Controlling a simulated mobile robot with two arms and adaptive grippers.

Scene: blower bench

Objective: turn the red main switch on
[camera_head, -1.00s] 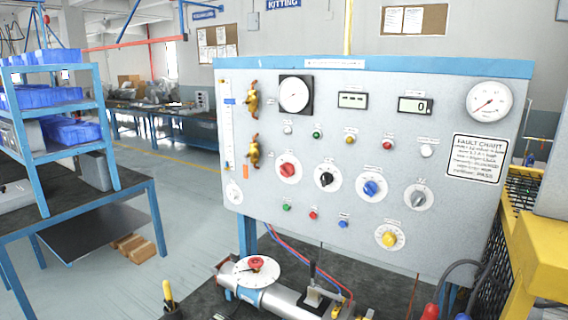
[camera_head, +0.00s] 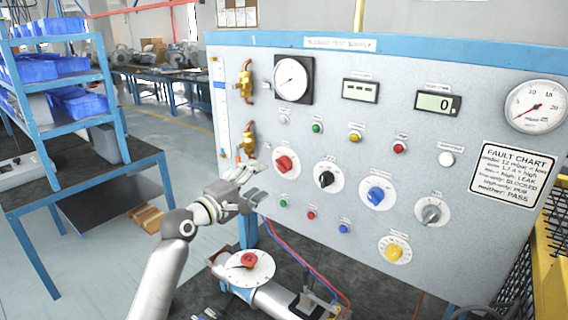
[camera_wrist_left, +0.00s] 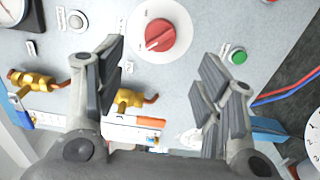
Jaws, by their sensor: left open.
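The red rotary switch (camera_head: 284,164) sits on a round white plate on the upright grey panel (camera_head: 330,130). In the left wrist view the red switch (camera_wrist_left: 160,35) is at the top centre, beyond the fingers. My left gripper (camera_head: 257,180) is in front of the panel, just left of and below the red switch. It is open and empty, and its fingers also show in the left wrist view (camera_wrist_left: 165,85). The fingers appear apart from the switch. My right gripper is not in view.
Beside the switch are black (camera_head: 326,179), blue (camera_head: 375,195) and grey (camera_head: 431,212) knobs. Brass valves (camera_head: 246,140) are left of it. Below stands a blower pipe with a red-knobbed dial (camera_head: 249,262). A yellow frame (camera_head: 552,260) is at the right.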

